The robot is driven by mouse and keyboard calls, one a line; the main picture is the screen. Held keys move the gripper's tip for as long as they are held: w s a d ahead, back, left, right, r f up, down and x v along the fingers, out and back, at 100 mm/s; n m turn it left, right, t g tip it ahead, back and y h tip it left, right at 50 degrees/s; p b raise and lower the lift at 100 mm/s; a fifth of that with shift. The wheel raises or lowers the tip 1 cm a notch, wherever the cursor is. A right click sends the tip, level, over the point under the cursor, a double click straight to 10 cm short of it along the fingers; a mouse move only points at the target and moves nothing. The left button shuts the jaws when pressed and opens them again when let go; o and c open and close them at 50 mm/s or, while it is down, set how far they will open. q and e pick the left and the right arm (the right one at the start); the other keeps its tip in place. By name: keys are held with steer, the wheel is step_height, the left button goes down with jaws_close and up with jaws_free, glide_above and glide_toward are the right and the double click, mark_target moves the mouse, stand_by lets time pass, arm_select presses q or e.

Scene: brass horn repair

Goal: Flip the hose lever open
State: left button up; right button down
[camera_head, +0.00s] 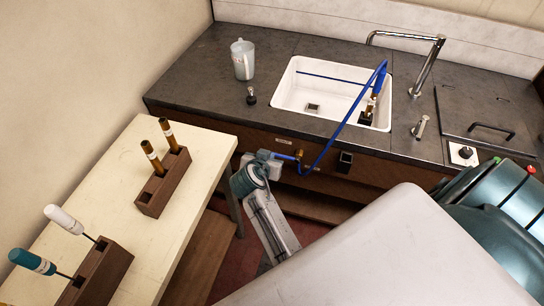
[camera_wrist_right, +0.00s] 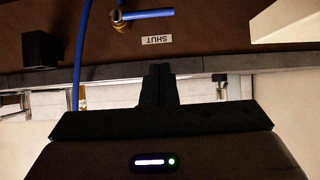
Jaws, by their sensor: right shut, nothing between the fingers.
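The hose valve is on the brown cabinet front below the sink. Its brass body (camera_head: 298,154) and blue lever (camera_head: 284,156) show in the head view. In the right wrist view the blue lever (camera_wrist_right: 148,14) points sideways from the brass valve (camera_wrist_right: 118,18), near an upside-down label reading SHUT (camera_wrist_right: 157,40). A blue hose (camera_head: 334,133) runs from the valve up into the sink. My right gripper (camera_wrist_right: 160,72) is shut and empty, its fingertips close to the label and apart from the lever in the picture. Its fingertips are hard to make out in the head view. My left gripper is out of view.
The dark counter (camera_head: 310,45) holds a white sink (camera_head: 285,97) and a jug (camera_head: 243,60). A black box (camera_head: 344,161) is mounted beside the valve. A cream table (camera_head: 180,240) with wooden tool blocks (camera_head: 165,182) stands at left.

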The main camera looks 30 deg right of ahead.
steer(key=b, duration=0.5)
glide_above(277, 155)
steer(key=s+a, duration=0.2)
step_height(277, 155, down, 6)
steer(key=shift+d+f+b, duration=0.25)
steer(key=shift+f+b, duration=0.45)
steer(key=shift+f, duration=0.25)
steer(key=shift+w+d+f+b, duration=0.15)
steer(key=shift+f+b, duration=0.35)
steer(key=shift+f, duration=0.1)
steer(key=shift+f, duration=0.1)
